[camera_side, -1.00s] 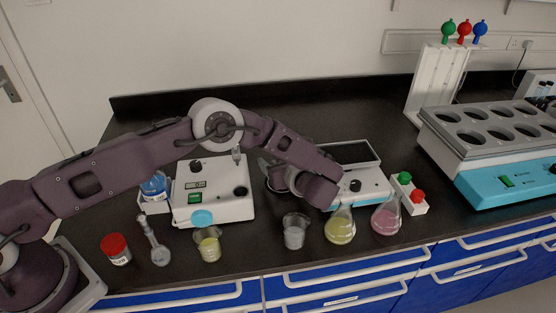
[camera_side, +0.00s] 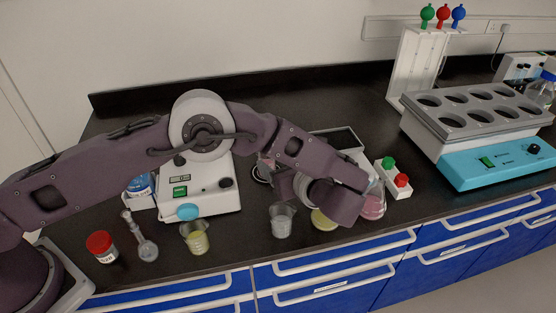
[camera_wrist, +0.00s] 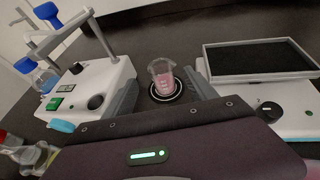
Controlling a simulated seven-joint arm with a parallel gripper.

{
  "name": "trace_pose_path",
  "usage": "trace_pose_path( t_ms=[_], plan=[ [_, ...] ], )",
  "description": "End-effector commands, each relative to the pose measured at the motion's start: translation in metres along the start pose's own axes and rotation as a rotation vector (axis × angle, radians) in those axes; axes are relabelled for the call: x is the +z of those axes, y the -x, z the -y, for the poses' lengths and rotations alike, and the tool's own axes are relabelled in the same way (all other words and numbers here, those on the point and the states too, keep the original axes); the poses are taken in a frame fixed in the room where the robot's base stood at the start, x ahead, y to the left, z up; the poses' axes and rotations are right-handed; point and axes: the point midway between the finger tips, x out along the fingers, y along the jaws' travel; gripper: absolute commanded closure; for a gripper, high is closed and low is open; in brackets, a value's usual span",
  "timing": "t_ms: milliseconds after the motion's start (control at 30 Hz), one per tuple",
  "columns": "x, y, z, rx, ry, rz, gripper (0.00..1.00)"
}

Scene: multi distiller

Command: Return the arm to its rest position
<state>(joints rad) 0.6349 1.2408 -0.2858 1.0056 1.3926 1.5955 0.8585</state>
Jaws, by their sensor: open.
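My gripper (camera_wrist: 168,78) is open in the wrist view, its two grey fingers spread. A small beaker with pink liquid (camera_wrist: 162,82) stands upright on a round black plate with a white ring, between and beyond the fingertips. No contact with it is visible. In the side view my arm reaches over the bench, with the wrist low above the front glassware. The fingers there are mostly hidden behind my own arm, and the pink beaker (camera_side: 266,166) shows only partly beside them.
Along the front are a red-capped jar (camera_side: 102,247), a yellow beaker (camera_side: 195,239), a clear beaker (camera_side: 281,222), a yellow flask (camera_side: 322,221) and a pink flask (camera_side: 373,208).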

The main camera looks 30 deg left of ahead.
Motion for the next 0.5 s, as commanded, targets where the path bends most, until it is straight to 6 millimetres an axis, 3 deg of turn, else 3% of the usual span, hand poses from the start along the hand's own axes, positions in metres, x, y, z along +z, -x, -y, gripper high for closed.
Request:
trace_pose_path(
  t_ms=[267, 367, 500],
  plan=[
    [0.006, 0.001, -0.003, 0.008, 0.025, -0.026, 0.34],
    [0.032, 0.009, -0.016, 0.039, 0.143, -0.138, 0.34],
    [0.082, 0.038, -0.065, 0.152, 0.465, -0.398, 0.34]
  ],
)
